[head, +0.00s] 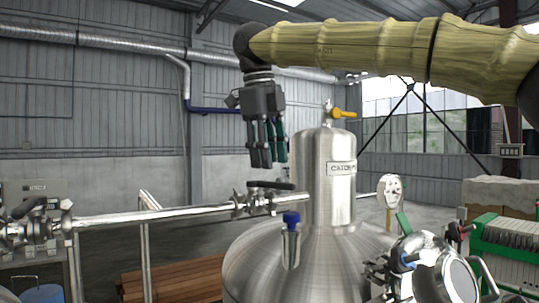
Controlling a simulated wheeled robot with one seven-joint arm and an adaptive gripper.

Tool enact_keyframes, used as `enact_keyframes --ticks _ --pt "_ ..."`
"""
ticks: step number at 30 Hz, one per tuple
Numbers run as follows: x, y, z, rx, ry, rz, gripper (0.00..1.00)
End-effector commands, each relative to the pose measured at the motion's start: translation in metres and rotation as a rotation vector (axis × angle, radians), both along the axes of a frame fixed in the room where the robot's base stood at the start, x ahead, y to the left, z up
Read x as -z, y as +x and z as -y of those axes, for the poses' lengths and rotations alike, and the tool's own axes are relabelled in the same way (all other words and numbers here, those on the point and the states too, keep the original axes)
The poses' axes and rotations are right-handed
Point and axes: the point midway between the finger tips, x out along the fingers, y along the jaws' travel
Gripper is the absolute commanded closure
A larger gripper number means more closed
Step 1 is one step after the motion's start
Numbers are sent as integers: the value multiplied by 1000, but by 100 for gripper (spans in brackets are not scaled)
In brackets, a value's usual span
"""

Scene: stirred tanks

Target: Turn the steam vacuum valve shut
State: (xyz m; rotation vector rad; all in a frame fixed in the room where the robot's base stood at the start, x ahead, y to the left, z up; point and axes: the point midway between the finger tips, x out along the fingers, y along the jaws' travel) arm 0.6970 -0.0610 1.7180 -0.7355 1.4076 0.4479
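No label reading steam vacuum is legible, so I cannot tell which valve bears that name. A valve with a black lever (270,185) sits on the horizontal pipe left of the steel tank's neck, its lever lying roughly along the pipe. A yellow-handled valve (343,113) is on top of the neck, and a blue-capped fitting (291,220) stands on the tank's shoulder. My gripper (267,163) points down and appears just above the black lever in the picture; whether it touches is unclear. Its fingers overlap from this angle, so their opening is hidden. I see nothing held.
The steel tank (258,264) fills the lower middle, with a domed lid. A pipe (150,217) runs left to another valve (35,228). A green lever (404,224) and a round steel fitting (440,275) are at the right. My arm crosses the upper right.

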Motion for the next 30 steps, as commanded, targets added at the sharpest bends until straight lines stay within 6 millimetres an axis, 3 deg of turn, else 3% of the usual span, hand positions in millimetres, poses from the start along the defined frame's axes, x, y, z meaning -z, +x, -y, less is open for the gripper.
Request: enact_keyframes --ticks 30 --pt "-53 -8 -7 0 1 1 65"
